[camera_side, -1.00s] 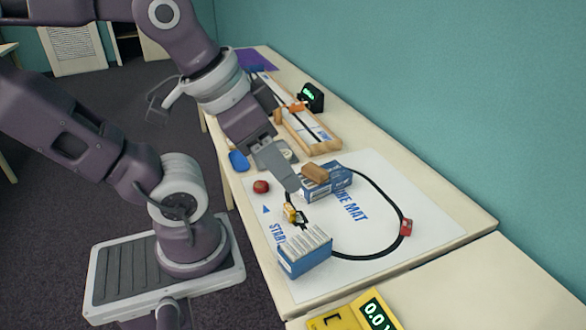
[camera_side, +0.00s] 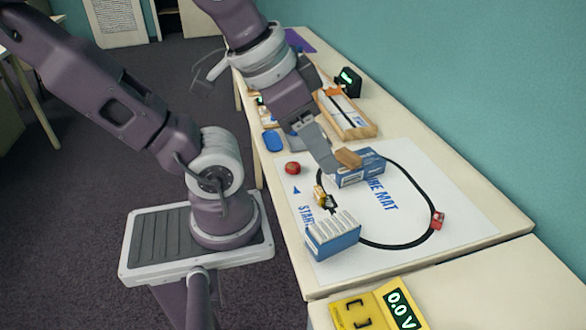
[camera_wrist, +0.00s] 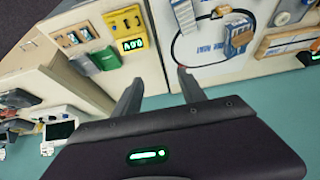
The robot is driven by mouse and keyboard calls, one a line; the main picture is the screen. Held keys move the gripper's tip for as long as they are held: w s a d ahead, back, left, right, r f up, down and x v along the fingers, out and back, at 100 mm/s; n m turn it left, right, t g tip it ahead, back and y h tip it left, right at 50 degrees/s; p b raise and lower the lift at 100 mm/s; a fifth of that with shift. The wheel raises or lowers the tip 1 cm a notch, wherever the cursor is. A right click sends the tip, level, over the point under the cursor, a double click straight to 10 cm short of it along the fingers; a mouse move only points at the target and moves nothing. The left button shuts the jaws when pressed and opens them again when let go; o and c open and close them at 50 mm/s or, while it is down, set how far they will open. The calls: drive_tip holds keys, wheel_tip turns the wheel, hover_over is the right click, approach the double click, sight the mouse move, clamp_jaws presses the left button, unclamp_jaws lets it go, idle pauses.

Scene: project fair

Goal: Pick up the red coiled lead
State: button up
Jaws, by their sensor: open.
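I cannot make out a clearly coiled red lead in either view. A small red rounded thing (camera_side: 292,168) lies at the mat's upper left in the side view; it is too small to tell whether it is a coil. A red block-like thing (camera_side: 437,220) sits on the right of the black loop. My gripper (camera_side: 330,164) is over the mat, just left of a tan block (camera_side: 348,158), to the right of the red rounded thing. In the wrist view my gripper (camera_wrist: 160,77) is open, with nothing between its fingers.
The white mat (camera_side: 465,225) carries a blue box (camera_side: 333,238), another blue box (camera_side: 362,172) and a small yellow thing (camera_side: 320,196). A yellow meter (camera_side: 375,308) stands at the front. A wooden tray (camera_side: 360,130) lies behind. A teal wall (camera_side: 490,90) runs along the table.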

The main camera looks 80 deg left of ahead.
drive_tip(key=shift+o, duration=0.3)
drive_tip(key=o, duration=0.5)
